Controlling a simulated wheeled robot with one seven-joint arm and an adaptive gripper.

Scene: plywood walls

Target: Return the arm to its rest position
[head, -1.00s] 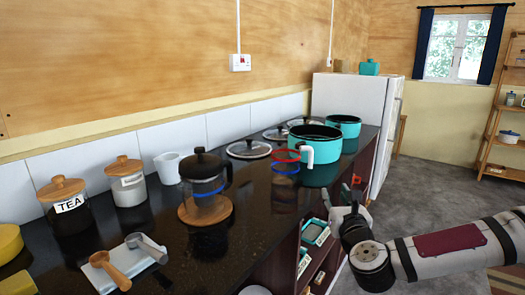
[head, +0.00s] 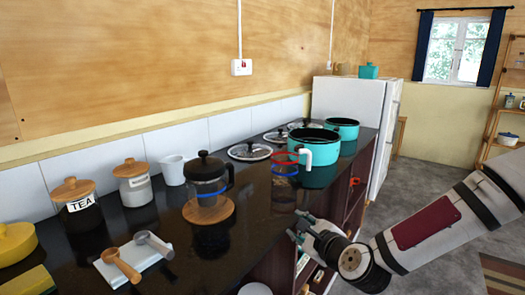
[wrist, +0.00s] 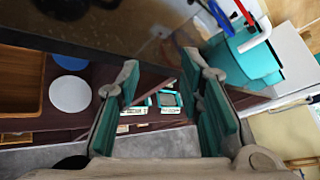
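My arm (head: 435,222) reaches in from the right of the head view, bent, with its forearm sloping down to the left. My gripper (head: 299,227) is at the front edge of the dark counter (head: 235,245), pointing left. In the wrist view the two green-padded fingers of my gripper (wrist: 162,75) stand wide apart with nothing between them. The gripper is open and empty. Whether it touches the counter edge cannot be told.
A turquoise pot (head: 314,144) stands behind the gripper, by red (head: 283,158) and blue rings. A French press (head: 207,183) is on a wooden board to the left. Open shelves (wrist: 75,125) lie below the counter. Grey floor (head: 425,165) is free beyond the arm.

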